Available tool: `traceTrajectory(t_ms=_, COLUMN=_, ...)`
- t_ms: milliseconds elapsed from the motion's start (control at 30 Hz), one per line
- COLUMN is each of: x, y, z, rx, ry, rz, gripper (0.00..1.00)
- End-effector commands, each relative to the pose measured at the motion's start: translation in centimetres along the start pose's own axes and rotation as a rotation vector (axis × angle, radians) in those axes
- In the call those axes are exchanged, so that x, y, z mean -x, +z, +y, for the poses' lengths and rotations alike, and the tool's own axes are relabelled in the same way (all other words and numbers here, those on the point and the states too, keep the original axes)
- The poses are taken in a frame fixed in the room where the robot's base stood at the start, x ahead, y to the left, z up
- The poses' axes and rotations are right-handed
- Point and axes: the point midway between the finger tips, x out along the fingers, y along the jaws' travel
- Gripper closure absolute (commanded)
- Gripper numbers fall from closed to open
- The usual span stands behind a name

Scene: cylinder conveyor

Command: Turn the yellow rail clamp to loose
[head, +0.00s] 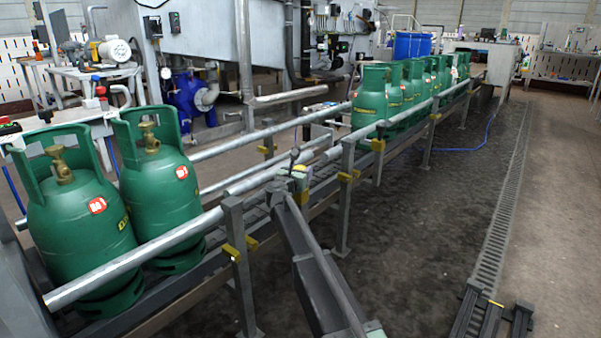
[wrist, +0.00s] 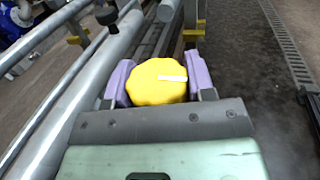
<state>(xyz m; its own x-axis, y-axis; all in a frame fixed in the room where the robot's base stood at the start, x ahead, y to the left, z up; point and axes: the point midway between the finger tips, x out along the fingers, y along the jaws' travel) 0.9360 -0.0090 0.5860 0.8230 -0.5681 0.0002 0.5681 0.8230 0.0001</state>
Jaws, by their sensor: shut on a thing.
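The yellow rail clamp (wrist: 150,84) is a scalloped round knob with a white mark that points right in the wrist view. My gripper (wrist: 160,78) has its two purple finger pads on the left and right sides of the knob, shut on it. In the head view my gripper (head: 299,178) is at the front guide rail, in the gap between the two groups of cylinders. There the knob is mostly hidden by my gripper and arm.
Two green gas cylinders (head: 160,195) stand on the conveyor at the left. Several more (head: 371,98) stand in a row farther back. A silver guide rail (head: 140,258) runs along the front, on grey posts (head: 240,262) with yellow brackets.

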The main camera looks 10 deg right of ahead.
Motion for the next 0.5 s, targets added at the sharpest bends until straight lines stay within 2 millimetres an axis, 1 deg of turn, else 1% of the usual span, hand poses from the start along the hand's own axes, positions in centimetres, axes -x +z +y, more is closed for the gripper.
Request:
traceTrajectory(t_ms=467, x=-0.01, y=-0.01, z=-0.06, rx=0.000, ry=-0.016, rz=0.000, gripper=0.74)
traceTrajectory(t_ms=500, x=-0.01, y=-0.01, z=-0.06, rx=0.000, ry=-0.016, rz=0.000, gripper=0.45)
